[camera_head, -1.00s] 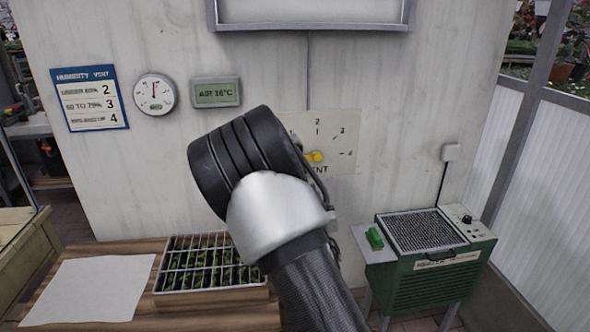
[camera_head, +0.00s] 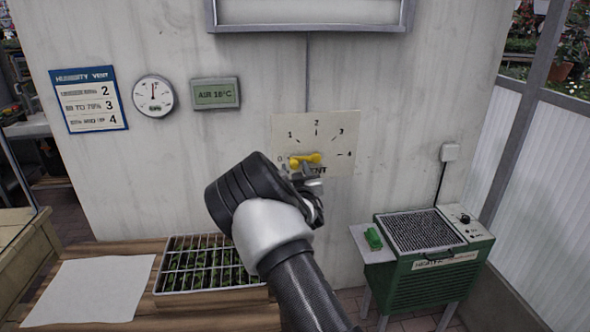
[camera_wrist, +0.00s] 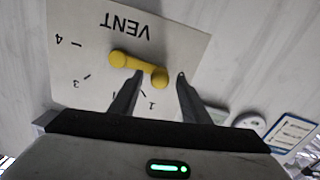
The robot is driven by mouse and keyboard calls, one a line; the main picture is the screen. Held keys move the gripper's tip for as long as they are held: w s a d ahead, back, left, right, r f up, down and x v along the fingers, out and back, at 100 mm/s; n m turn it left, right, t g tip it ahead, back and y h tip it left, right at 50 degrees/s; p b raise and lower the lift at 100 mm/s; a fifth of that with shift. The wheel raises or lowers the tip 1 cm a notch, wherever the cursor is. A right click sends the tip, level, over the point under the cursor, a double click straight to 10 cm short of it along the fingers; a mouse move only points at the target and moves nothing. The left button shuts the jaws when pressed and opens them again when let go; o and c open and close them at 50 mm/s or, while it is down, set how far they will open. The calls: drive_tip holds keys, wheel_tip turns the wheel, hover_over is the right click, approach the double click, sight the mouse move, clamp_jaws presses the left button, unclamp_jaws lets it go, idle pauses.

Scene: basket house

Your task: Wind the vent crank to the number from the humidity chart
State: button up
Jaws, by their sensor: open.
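The yellow vent crank (camera_head: 306,159) is on a pale dial plate (camera_head: 338,135) marked 0 to 4 on the wall. Its knob end lies to the left, toward 0; it also shows in the wrist view (camera_wrist: 138,67). My gripper (camera_wrist: 160,77) is open, with its fingertips on either side of the knob; contact cannot be told. In the head view my gripper (camera_head: 302,170) partly covers the crank's underside. The humidity chart (camera_head: 90,99) lists 2, 3 and 4 against humidity ranges. The round gauge (camera_head: 153,96) has its needle near straight up; its figures are too small.
A display (camera_head: 215,94) reads AIR 18°C. Below are a seedling tray (camera_head: 210,265) and a white sheet (camera_head: 90,289) on a wooden bench. A green heater unit (camera_head: 430,260) stands at right with a small green item (camera_head: 373,238) on its side shelf.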

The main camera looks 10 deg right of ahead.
sight(298, 159)
clamp_jaws()
drive_tip(key=shift+r+m, duration=0.15)
drive_tip(key=shift+m, duration=0.15)
drive_tip(key=d+r+m+b, duration=0.8)
drive_tip(key=m+b, duration=0.4)
drive_tip(key=m, duration=0.5)
drive_tip(key=shift+d+y, duration=0.25)
drive_tip(key=shift+y, duration=0.05)
drive_tip(key=shift+r, duration=0.1)
idle(0.4)
